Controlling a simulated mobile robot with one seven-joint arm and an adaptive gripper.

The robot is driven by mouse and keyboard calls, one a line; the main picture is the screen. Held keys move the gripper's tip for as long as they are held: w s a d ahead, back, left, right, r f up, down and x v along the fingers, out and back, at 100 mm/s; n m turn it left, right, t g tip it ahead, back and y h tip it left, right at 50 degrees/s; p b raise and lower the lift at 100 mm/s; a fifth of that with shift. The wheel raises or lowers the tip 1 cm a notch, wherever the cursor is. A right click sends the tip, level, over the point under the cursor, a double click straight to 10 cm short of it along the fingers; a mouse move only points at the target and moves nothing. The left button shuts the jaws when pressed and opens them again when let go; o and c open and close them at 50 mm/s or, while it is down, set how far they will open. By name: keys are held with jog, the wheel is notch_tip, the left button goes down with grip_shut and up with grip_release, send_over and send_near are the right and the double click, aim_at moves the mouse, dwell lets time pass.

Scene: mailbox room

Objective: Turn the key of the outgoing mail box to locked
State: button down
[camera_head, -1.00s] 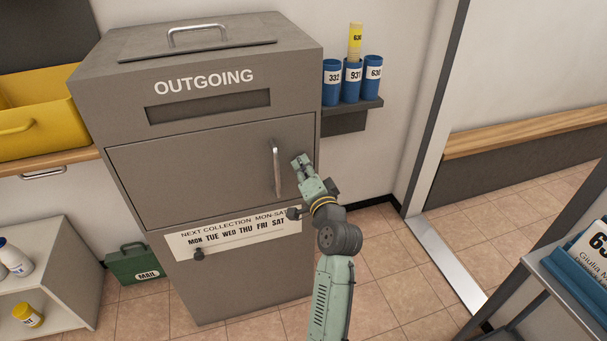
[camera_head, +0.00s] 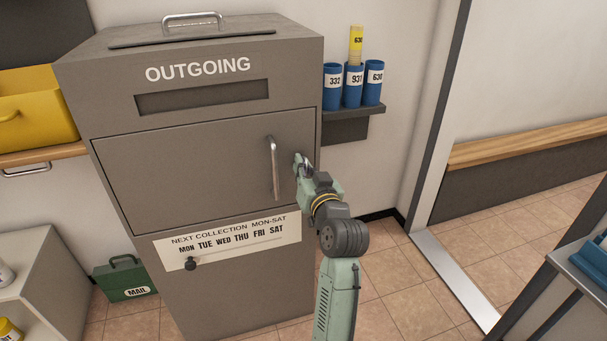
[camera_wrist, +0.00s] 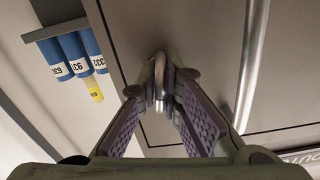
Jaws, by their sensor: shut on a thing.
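The grey outgoing mail box (camera_head: 200,170) stands in front of me with its door closed. My gripper (camera_head: 301,161) is at the door's right edge, just right of the vertical door handle (camera_head: 274,168). In the wrist view, my gripper (camera_wrist: 161,88) has its fingertips closed around a small shiny metal piece, which looks like the key (camera_wrist: 160,106). The lock behind it is hidden by the fingertips, so I cannot tell the key's turned angle. The door handle also shows in the wrist view (camera_wrist: 253,65), apart from the fingers.
Several tubes (camera_head: 352,86) stand on a small wall shelf (camera_head: 355,112) right of the box. A collection sign (camera_head: 226,241) with a dark knob is below the door. A green mail case (camera_head: 124,281) stands on the floor. Floor to the right is open.

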aim_at(299, 123)
jog(key=shift+n+b, duration=0.6)
jog(key=shift+n, duration=0.4)
jog(key=c, duration=1.8)
grip_release()
jog(key=shift+o, duration=0.2)
notch_tip(299, 123, up, 10)
